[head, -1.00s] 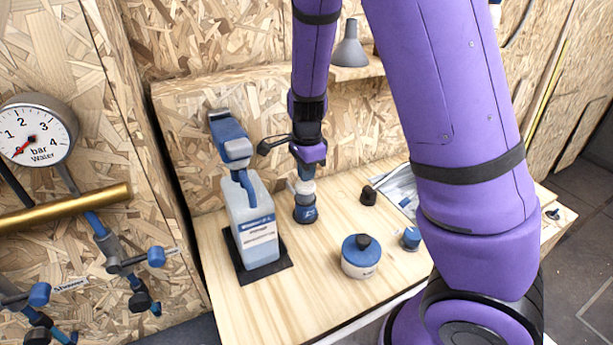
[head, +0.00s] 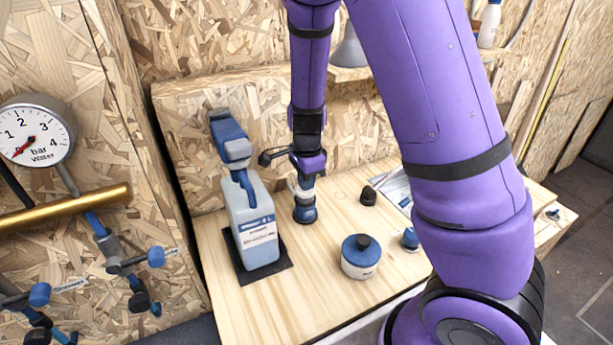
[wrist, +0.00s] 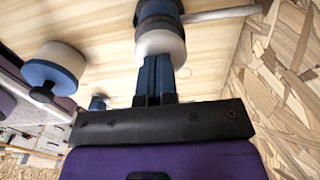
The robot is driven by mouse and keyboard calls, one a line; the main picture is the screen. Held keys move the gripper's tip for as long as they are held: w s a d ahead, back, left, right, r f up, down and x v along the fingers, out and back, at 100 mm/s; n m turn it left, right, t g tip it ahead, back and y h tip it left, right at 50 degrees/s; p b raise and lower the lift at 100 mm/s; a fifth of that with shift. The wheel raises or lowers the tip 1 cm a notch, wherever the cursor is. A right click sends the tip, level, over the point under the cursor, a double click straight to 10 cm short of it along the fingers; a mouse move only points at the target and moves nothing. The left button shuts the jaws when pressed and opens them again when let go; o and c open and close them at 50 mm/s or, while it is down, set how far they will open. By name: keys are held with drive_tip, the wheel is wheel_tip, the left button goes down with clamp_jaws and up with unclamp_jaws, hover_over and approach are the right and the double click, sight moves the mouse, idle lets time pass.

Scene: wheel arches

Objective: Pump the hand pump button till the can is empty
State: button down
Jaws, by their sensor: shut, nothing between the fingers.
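A pale translucent can (head: 254,226) with a label and a blue top stands upright on a black mat (head: 284,262) at the left of the bench. I cannot tell its liquid level. To its right stands the hand pump (head: 305,214), a dark blue cylinder. Its round white top, the button (wrist: 160,45), shows in the wrist view. My gripper (head: 306,180) points down over the button, with its blue fingers together and empty. In the wrist view the fingertips (wrist: 157,60) are at the button, seemingly touching it. The fingers partly hide it in the head view.
A blue and white jar (head: 360,258) with a dark knob, a small blue piece (head: 410,240) and a black stopper (head: 368,195) stand to the right. A pressure gauge (head: 36,133) and brass pipe (head: 70,210) are at the left. A chipboard wall (head: 190,120) rises behind.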

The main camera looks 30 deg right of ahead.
drive_tip(key=shift+f, duration=0.7)
drive_tip(key=shift+r, duration=2.15)
drive_tip(key=shift+f, duration=0.1)
drive_tip(key=shift+f, duration=0.2)
drive_tip(key=shift+f, duration=1.85)
drive_tip(key=shift+r, duration=2.15)
